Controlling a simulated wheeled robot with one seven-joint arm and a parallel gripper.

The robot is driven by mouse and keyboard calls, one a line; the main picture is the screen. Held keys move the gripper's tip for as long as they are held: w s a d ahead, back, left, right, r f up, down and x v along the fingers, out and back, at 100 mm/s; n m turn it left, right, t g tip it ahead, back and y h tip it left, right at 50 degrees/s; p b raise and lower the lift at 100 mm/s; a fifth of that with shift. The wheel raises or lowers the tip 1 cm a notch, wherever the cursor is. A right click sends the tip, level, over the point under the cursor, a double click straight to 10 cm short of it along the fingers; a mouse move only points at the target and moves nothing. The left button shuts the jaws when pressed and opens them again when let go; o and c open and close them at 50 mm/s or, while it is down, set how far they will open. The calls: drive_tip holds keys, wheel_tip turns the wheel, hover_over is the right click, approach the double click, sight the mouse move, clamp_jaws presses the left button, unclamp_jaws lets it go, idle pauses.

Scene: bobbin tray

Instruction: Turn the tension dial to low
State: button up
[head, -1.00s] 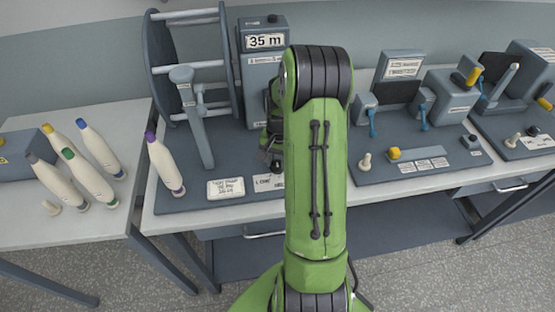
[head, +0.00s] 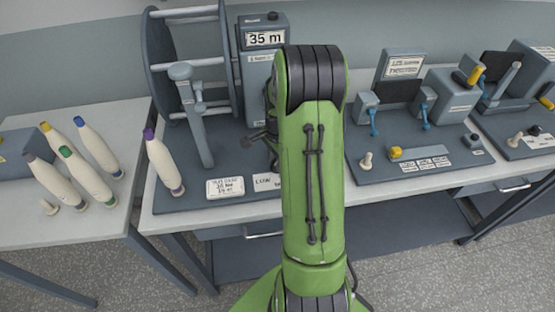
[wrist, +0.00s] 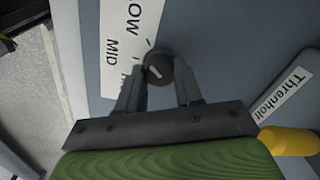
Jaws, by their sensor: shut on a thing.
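The tension dial (wrist: 157,68) is a small dark round knob with a pale pointer mark, seen in the wrist view beside a white scale card (wrist: 128,40). The card reads LOW and MID, with a third word mostly hidden by a finger. The pointer's exact setting is hard to tell. My gripper (wrist: 159,76) is shut on the dial, one finger on each side. In the head view my green arm hides the dial and most of the gripper; part of the card (head: 266,182) shows left of the arm.
A winding stand with a reel frame (head: 155,70) and a 35 m counter box (head: 263,62) stands behind. A purple-tipped bobbin (head: 163,165) stands at its left. Several bobbins stand on the left table. Another station (head: 420,165) is to the right. A yellow part (wrist: 288,140) lies near my gripper.

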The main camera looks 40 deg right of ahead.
drive_tip(key=shift+m, duration=1.1)
drive_tip(key=o, duration=1)
drive_tip(key=shift+o, duration=0.2)
drive_tip(key=shift+r, duration=0.1)
wheel_tip(320, 180, up, 16)
drive_tip(key=p, duration=0.2)
drive_tip(key=shift+s+a+f, duration=0.15)
drive_tip(key=shift+s+f, duration=0.05)
drive_tip(key=shift+s, duration=0.1)
